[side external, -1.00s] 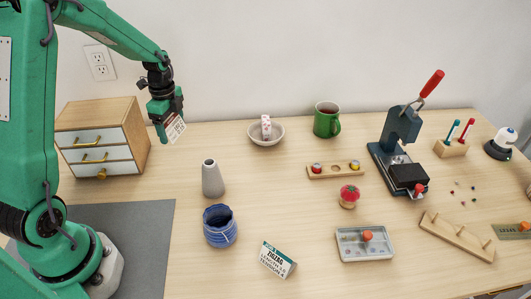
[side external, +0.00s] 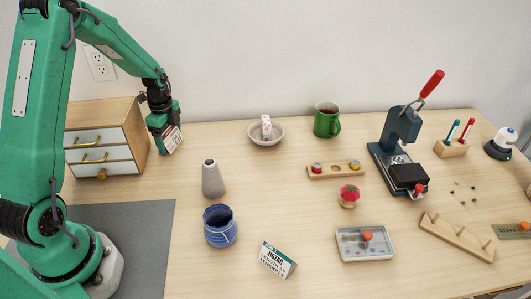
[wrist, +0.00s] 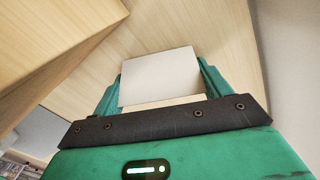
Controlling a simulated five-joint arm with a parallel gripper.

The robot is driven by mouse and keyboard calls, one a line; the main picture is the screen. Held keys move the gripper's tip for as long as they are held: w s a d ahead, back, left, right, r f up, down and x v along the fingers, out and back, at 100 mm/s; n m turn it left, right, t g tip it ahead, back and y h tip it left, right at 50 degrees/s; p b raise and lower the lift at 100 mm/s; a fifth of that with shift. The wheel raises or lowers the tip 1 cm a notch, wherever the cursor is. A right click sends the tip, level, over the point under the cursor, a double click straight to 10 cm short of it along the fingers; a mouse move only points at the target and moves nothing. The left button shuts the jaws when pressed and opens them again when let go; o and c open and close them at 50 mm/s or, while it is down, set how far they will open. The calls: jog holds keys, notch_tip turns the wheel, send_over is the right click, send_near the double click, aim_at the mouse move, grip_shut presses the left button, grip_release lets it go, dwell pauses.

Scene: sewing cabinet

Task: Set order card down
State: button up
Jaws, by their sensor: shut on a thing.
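My gripper (side external: 163,138) is shut on the order card (side external: 173,138), a small white card with print. In the side view it holds the card just right of the wooden drawer cabinet, low over the back left of the table. In the wrist view the card (wrist: 160,76) shows a blank pale face between the two green fingers. Wooden table top lies behind it. I cannot tell whether the card's lower edge touches the table.
The drawer cabinet (side external: 103,120) stands close on the left. A grey vase (side external: 212,180), a blue pot (side external: 220,232) and a dish (side external: 265,139) stand to the right. Table between cabinet and vase is clear.

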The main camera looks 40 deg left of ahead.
aim_at(168, 130)
jog(key=shift+f, duration=0.2)
jog(key=o, duration=1)
jog(key=shift+c, duration=0.2)
notch_tip(168, 130, up, 12)
jog(key=shift+r, duration=0.15)
dwell(0.6)
